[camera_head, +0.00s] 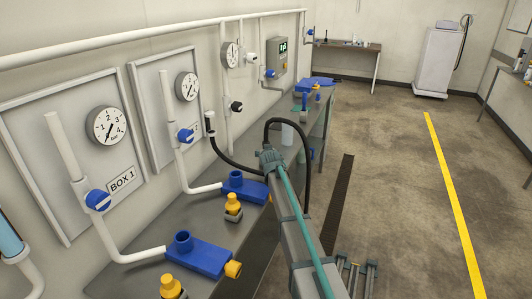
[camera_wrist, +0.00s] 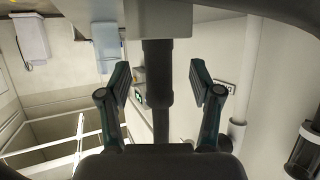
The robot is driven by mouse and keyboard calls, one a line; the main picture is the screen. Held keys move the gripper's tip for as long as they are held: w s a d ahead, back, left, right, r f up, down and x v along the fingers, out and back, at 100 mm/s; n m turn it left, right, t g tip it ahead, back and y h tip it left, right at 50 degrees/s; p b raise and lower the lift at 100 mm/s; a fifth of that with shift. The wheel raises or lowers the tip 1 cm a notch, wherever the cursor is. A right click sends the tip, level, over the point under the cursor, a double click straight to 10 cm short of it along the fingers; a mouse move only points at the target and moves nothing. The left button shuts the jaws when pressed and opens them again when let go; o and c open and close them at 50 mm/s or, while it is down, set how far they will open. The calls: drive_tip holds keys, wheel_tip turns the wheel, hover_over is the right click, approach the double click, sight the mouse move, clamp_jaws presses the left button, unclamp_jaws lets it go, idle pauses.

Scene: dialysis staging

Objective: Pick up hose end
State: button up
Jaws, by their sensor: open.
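A black hose (camera_head: 236,164) runs from a wall fitting on the left toward my gripper, where my arm hides part of it. A black loop (camera_head: 290,121) rises behind my gripper and drops to the right; I cannot tell whether it is the same hose. My gripper (camera_head: 268,158) is above the grey bench. In the wrist view, my gripper (camera_wrist: 160,80) is open, with a finger on each side of a dark upright cylinder (camera_wrist: 158,75), seemingly the hose end. Gaps show on both sides. Its lower part is hidden by the gripper body.
The bench (camera_head: 225,220) holds blue fittings (camera_head: 205,258) with yellow parts close to my arm. Wall panels with gauges (camera_head: 108,126) and white pipes line the left. A white machine (camera_head: 438,62) stands far right. The floor beside the bench is mostly clear.

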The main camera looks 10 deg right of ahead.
drive_tip(key=x, duration=0.3)
drive_tip(key=shift+w+p, duration=0.2)
drive_tip(key=shift+p, duration=0.15)
drive_tip(key=shift+d, duration=0.1)
drive_tip(key=shift+s, duration=0.1)
drive_tip(key=shift+c, duration=0.2)
clamp_jaws()
